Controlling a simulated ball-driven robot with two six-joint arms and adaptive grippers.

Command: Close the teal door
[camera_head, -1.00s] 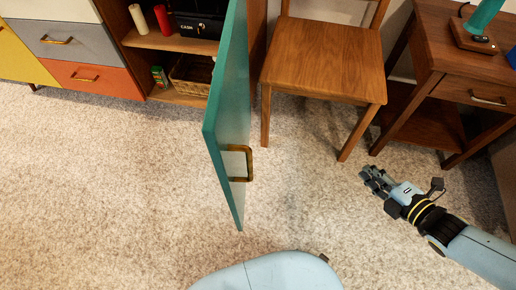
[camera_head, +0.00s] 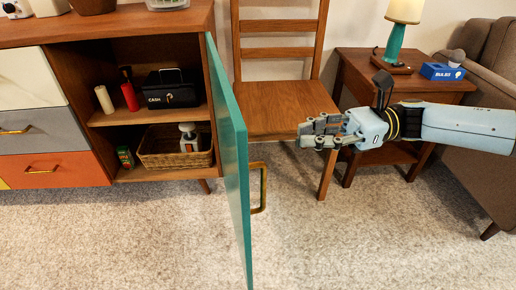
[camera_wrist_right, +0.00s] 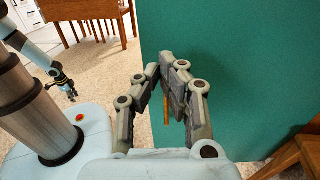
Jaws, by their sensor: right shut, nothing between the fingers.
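The teal door (camera_head: 234,160) of the cabinet stands wide open, nearly edge-on in the head view. Its brass handle (camera_head: 262,188) is on the door's right face. My right gripper (camera_head: 306,138) is shut and empty, to the right of the door and pointing at it, apart from the handle. In the right wrist view the door (camera_wrist_right: 250,70) fills much of the right side, and a bit of the brass handle (camera_wrist_right: 166,108) shows between the fingers. My left gripper (camera_wrist_right: 64,86) is small at the left of the wrist view; its jaw state is unclear.
The open cabinet (camera_head: 160,105) shows a cash box (camera_head: 172,94), a red bottle (camera_head: 129,96) and a wicker basket (camera_head: 165,158). A wooden chair (camera_head: 280,105) stands just right of the door. A side table (camera_head: 350,65) is behind my right arm. The carpet (camera_head: 120,240) in front is clear.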

